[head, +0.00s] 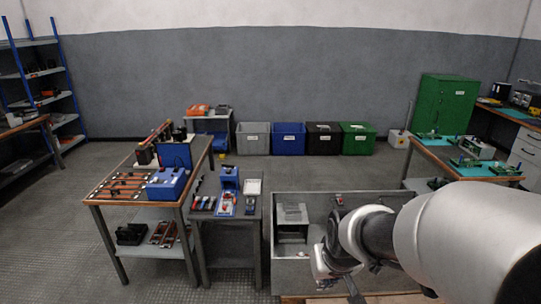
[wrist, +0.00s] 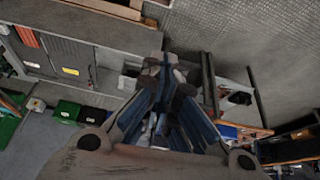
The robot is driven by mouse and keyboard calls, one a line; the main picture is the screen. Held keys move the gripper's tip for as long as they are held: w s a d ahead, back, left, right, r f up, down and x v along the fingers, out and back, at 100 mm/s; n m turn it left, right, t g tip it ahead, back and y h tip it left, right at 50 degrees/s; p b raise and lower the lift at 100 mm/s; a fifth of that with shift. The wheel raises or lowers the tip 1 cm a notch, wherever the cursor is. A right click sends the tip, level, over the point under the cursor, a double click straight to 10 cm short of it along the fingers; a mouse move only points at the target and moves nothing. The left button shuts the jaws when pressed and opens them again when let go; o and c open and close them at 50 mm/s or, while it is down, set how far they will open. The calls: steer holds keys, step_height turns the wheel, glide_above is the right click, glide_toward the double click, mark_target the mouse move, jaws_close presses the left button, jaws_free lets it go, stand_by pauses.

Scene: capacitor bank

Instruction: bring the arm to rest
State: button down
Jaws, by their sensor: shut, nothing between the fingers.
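My arm (head: 455,232) reaches in from the lower right of the head view, its pale links bent at a dark joint. The wrist end hangs low in front of the grey open-topped cabinet, near the bottom edge. The fingers are hard to make out there. In the wrist view my gripper (wrist: 167,68) shows with its blue-sided fingers drawn together at the tips. Nothing is seen held between them.
A workbench (head: 112,200) with a blue box (head: 167,183) stands left, beside a small grey table (head: 203,219). The grey cabinet (head: 350,208) is close to my arm. Several bins line the back wall, with a green cabinet (head: 447,103) at right. Open floor lies between.

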steer(key=s+d+r, duration=0.1)
steer(key=s+r, duration=0.3)
steer(key=s, duration=0.6)
steer(key=s+d+r+m, duration=0.1)
steer(key=s+r, duration=0.3)
steer(key=s, duration=0.7)
steer(key=shift+d+r, duration=0.15)
steer(key=shift+r, duration=0.05)
steer(key=shift+s, duration=0.1)
